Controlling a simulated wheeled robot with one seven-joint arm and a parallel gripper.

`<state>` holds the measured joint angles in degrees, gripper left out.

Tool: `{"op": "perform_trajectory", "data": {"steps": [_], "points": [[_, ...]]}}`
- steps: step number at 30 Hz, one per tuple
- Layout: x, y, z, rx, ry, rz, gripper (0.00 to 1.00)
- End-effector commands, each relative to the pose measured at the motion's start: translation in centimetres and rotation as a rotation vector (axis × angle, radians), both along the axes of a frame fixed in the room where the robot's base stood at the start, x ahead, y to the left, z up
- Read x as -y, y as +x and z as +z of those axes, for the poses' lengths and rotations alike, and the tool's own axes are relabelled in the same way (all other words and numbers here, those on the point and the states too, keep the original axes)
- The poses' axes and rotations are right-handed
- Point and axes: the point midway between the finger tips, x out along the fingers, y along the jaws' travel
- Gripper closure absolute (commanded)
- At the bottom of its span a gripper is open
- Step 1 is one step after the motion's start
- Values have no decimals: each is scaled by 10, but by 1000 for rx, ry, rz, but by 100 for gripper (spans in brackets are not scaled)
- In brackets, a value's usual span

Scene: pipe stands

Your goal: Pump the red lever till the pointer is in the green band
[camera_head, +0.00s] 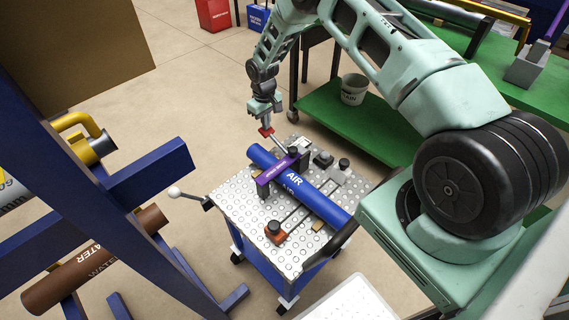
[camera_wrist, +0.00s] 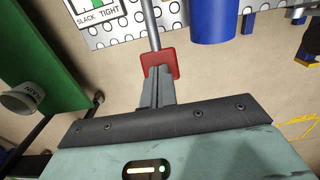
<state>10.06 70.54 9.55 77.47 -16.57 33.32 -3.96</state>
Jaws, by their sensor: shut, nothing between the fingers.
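The red lever is a grey rod with a red end pad (camera_head: 266,131), reaching out from the perforated cart top toward my arm. In the wrist view, the red pad (camera_wrist: 161,64) is right at my fingertips. My gripper (camera_head: 264,116) is shut and empty, just above the pad; it also shows in the wrist view (camera_wrist: 158,78). Its tips overlap the pad, but I cannot tell whether they touch it. A gauge card (camera_wrist: 97,14) marked SLACK and TIGHT is cut off by the top edge, with some green showing. The pointer's position cannot be read.
A blue AIR pipe (camera_head: 320,201) lies across the cart (camera_head: 232,205), under a purple clamp bar (camera_head: 272,177). A green bench (camera_head: 350,125) with a bucket (camera_head: 353,89) stands behind. A blue rack (camera_head: 95,190) with pipes is at left. Open floor lies between rack and bench.

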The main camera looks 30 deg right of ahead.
Motion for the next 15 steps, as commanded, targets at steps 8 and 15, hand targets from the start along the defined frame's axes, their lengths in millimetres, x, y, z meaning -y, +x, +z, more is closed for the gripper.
{"op": "perform_trajectory", "data": {"steps": [8,15], "points": [[0,-1,-20,-2,1,0,100],[0,-1,-34,-3,0,0,100]]}}
